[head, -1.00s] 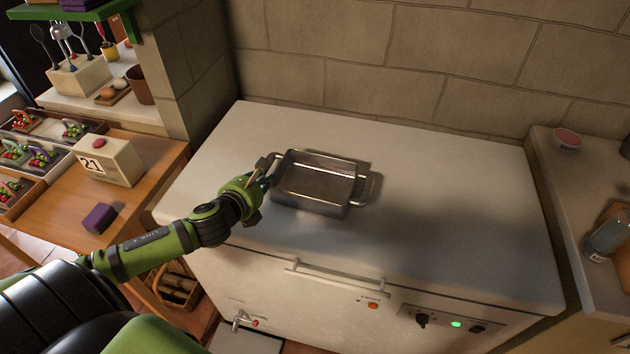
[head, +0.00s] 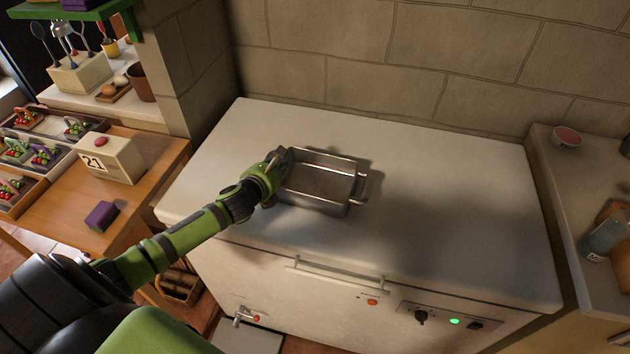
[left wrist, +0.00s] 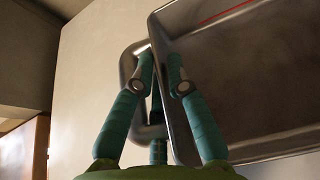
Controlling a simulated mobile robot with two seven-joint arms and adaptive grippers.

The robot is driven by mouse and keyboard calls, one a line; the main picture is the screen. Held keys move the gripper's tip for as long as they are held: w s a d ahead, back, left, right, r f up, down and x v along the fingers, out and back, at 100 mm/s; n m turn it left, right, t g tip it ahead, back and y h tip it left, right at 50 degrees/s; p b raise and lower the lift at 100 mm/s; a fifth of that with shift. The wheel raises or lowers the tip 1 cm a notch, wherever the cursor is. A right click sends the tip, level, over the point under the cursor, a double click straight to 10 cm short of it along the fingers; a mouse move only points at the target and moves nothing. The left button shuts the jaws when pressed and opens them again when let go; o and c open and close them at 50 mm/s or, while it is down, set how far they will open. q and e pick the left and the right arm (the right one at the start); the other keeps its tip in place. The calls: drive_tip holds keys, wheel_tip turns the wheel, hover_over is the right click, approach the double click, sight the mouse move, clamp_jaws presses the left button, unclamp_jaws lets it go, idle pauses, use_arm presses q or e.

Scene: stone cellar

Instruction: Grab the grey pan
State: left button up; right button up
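The grey pan (head: 322,188) is a rectangular metal pan with a loop handle at each end. It is on the white chest top, a little left of the middle. My left gripper (head: 279,158) is at its left end and covers the left handle in the head view. In the left wrist view, the teal fingers of my left gripper (left wrist: 160,66) are around the pan's near rim. One finger overlaps the handle loop (left wrist: 126,68), the other overlaps the pan wall. A gap shows between the fingertips; whether they press on the metal is unclear. My right gripper is out of view.
The white chest top (head: 450,210) is clear around the pan. A stone wall (head: 430,60) stands behind. At the left, a wooden table holds a calendar block (head: 108,158) and a purple block (head: 101,215). A counter at the right holds a glass jar (head: 606,236).

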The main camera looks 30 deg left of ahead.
use_arm(q)
clamp_jaws()
drive_tip(key=shift+r, duration=0.1)
